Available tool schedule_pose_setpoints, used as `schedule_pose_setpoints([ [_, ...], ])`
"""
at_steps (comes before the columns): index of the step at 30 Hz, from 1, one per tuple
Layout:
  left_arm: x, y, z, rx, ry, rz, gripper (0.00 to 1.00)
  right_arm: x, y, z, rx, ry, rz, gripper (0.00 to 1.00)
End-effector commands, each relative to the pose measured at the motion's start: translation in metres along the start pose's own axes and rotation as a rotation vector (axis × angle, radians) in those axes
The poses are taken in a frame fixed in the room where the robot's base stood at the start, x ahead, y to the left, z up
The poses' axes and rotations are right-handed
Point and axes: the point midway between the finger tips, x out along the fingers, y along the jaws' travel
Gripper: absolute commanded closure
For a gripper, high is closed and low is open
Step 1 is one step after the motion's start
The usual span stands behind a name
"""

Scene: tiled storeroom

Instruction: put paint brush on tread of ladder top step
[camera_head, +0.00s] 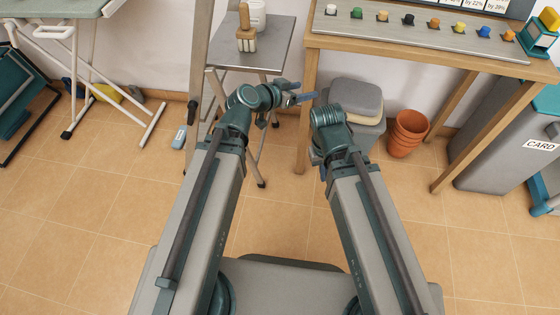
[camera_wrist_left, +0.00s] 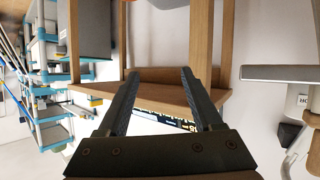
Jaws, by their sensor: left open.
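The paint brush (camera_head: 246,32) has a pale wooden handle and stands bristles down on a small grey-topped stand (camera_head: 270,50) in the head view. A wooden upright (camera_head: 197,60) rises just left of the stand, possibly part of the ladder; I cannot make out a top tread. My left gripper (camera_head: 300,97) is below and right of the brush, apart from it. Its two fingers are spread and empty in the left wrist view (camera_wrist_left: 160,88). My right gripper (camera_head: 331,120) is lower and to the right; its fingers are hidden behind its wrist.
A white pot (camera_head: 257,14) stands behind the brush. An ironing board (camera_head: 60,10) is at left. The near floor has free room.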

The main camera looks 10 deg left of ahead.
Motion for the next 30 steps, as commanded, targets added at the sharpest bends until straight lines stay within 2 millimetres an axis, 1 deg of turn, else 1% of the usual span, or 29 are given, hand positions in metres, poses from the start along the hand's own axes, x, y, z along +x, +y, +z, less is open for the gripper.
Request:
schedule_pose_setpoints([
  [1,0.006,0.030,0.028,-0.005,-0.140,0.067,0.33,0.000,0.000,0.000,0.000,0.000,0.000,1.00],
  [2,0.006,0.044,0.046,-0.015,-0.230,0.091,0.33,0.000,0.000,0.000,0.000,0.000,0.000,1.00],
  [3,0.004,0.058,0.070,-0.029,-0.353,0.108,0.33,0.000,0.000,0.000,0.000,0.000,0.000,1.00],
  [4,0.000,0.067,0.088,-0.041,-0.445,0.109,0.33,0.000,0.000,0.000,0.000,0.000,0.000,1.00],
  [6,-0.015,0.079,0.124,-0.068,-0.648,0.076,0.33,0.000,0.000,0.000,0.000,0.000,0.000,1.00],
  [8,-0.031,0.083,0.148,-0.091,-0.801,0.017,0.33,0.000,0.000,0.000,0.000,0.000,0.000,1.00],
  [9,-0.042,0.083,0.161,-0.105,-0.888,-0.033,0.33,0.000,0.000,0.000,0.000,0.000,0.000,1.00],
  [10,-0.050,0.083,0.168,-0.114,-0.944,-0.072,0.33,0.000,0.000,0.000,0.000,0.000,0.000,1.00],
  [12,-0.068,0.080,0.181,-0.133,-1.049,-0.163,0.33,0.000,0.000,0.000,0.000,0.000,0.000,1.00],
  [15,-0.086,0.076,0.189,-0.152,-1.141,-0.268,0.33,0.000,0.000,0.000,0.000,0.000,0.000,1.00],
  [18,-0.096,0.073,0.192,-0.163,-1.180,-0.327,0.33,0.000,0.000,0.000,0.000,0.000,0.000,1.00],
  [21,-0.099,0.073,0.193,-0.168,-1.191,-0.343,0.33,0.000,0.000,0.000,0.000,0.000,0.000,1.00],
  [27,-0.098,0.072,0.193,-0.168,-1.190,-0.342,0.33,0.000,0.000,0.000,0.000,0.000,0.000,1.00],
  [30,-0.100,0.073,0.190,-0.168,-1.189,-0.341,0.33,-0.004,0.000,0.000,0.000,0.000,0.000,1.00],
])
